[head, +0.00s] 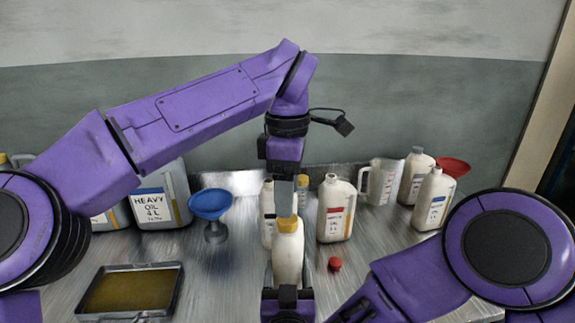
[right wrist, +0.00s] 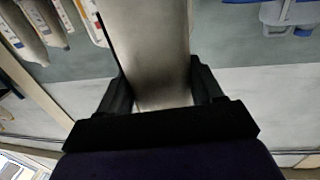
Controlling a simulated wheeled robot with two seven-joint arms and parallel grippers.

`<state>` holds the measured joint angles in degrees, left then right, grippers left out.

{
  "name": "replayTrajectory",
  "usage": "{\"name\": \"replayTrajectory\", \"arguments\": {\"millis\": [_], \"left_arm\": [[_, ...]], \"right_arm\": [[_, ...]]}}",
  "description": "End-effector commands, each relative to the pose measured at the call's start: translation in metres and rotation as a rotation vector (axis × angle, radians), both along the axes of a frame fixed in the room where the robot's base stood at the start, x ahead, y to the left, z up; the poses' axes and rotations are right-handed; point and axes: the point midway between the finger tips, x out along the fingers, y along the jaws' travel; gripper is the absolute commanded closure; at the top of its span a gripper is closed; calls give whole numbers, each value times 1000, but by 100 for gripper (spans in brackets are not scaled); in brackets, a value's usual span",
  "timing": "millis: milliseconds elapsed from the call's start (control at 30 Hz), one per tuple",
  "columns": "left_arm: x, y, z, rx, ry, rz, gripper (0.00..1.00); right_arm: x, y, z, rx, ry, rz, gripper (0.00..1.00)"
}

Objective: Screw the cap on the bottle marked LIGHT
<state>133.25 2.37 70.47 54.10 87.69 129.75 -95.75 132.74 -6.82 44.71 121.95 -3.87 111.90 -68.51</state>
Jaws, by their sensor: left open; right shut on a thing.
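A cream bottle (head: 288,256) with a yellow cap (head: 288,225) at its top stands upright in my right gripper (head: 288,297), in the middle of the head view. No label shows on it, so I cannot read whether it says LIGHT. In the right wrist view my right gripper (right wrist: 165,95) is shut on its pale body (right wrist: 150,45). My left gripper (head: 285,195) points down, open, just above the yellow cap. Whether its fingers touch the cap is hard to tell. I cannot tell how tightly the cap sits.
A red-labelled bottle (head: 336,212) stands right, with a loose red cap (head: 335,264) before it. Another pale bottle (head: 267,215) stands behind the held one. A blue funnel (head: 210,204), HEAVY OIL can (head: 160,205) and oil tray (head: 132,290) are left. A jug (head: 383,185) and more bottles stand right.

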Motion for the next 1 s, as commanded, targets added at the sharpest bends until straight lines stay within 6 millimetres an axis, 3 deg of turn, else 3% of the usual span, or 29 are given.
{"name": "replayTrajectory", "arguments": {"millis": [167, 400, 1000], "left_arm": [[0, -2, 44, -2, -7, 4, 33], [2, 1, 66, 4, 0, 4, 33], [1, 0, 71, -1, -1, -2, 33]], "right_arm": [[0, 0, 1, 2, -3, 0, 100], [0, 0, 1, 2, -3, 0, 100], [0, 0, 1, 2, -3, 0, 100]]}}
